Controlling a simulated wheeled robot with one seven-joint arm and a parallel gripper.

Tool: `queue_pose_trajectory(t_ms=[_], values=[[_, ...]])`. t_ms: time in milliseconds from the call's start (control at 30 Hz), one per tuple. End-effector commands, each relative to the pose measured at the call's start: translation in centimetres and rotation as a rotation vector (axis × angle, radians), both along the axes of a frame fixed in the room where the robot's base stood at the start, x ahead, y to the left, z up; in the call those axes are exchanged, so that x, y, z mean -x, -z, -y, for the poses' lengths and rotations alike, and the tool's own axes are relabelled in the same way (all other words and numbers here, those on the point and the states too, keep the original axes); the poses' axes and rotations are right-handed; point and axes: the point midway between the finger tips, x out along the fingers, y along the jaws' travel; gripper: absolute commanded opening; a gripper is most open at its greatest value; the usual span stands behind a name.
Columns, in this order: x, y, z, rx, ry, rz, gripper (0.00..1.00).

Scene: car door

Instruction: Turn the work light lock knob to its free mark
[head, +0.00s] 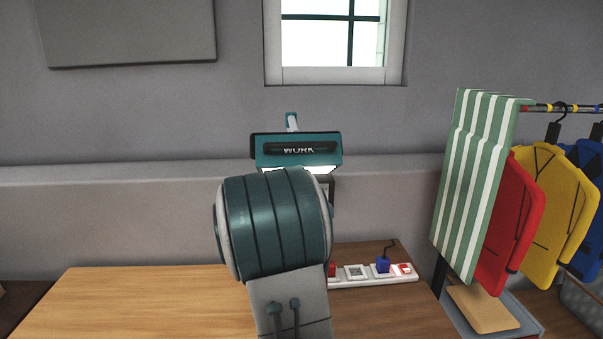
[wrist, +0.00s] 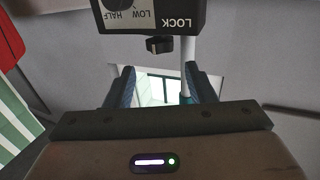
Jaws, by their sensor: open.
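The work light (head: 297,151) shows in the head view as a teal head marked WORK, partly hidden by my arm. In the wrist view its black control panel (wrist: 155,16) is at the top, with the words LOW, HALF and LOCK upside down. A dark round dial (wrist: 118,4) is cut off by the top edge. A small black part (wrist: 159,44) sits just below the panel; I cannot tell whether it is the lock knob. No free mark is readable. My gripper (wrist: 162,78) is open and empty, its blue fingers apart below the panel. My arm hides it in the head view.
A wooden table (head: 150,300) lies under my arm, bare on its left. A power strip (head: 375,275) with plugs lies at its right. A rack with a striped cloth (head: 475,185) and red (head: 512,220) and yellow (head: 548,205) garments stands at the right.

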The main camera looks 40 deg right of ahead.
Motion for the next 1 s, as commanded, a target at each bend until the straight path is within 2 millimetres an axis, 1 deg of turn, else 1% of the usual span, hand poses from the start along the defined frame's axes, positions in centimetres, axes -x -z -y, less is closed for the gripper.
queue_pose_trajectory(t_ms=[33,200,400,600,900,933,967,1000], values=[[-0.6,0.0,1.0,0.0,0.002,-0.002,0.5],[-2.6,-0.1,3.7,0.0,0.001,-0.001,0.5],[-4.5,-0.1,6.1,-0.001,-0.001,-0.001,0.5],[-5.4,0.0,7.2,0.0,-0.002,-0.001,0.5],[-5.5,0.0,7.4,-0.001,-0.002,-0.001,0.5],[-5.5,0.0,7.4,-0.001,-0.002,-0.001,0.47],[-5.5,0.0,7.4,-0.001,-0.002,-0.001,0.39],[-5.5,0.0,7.4,-0.001,-0.002,-0.001,0.27]])
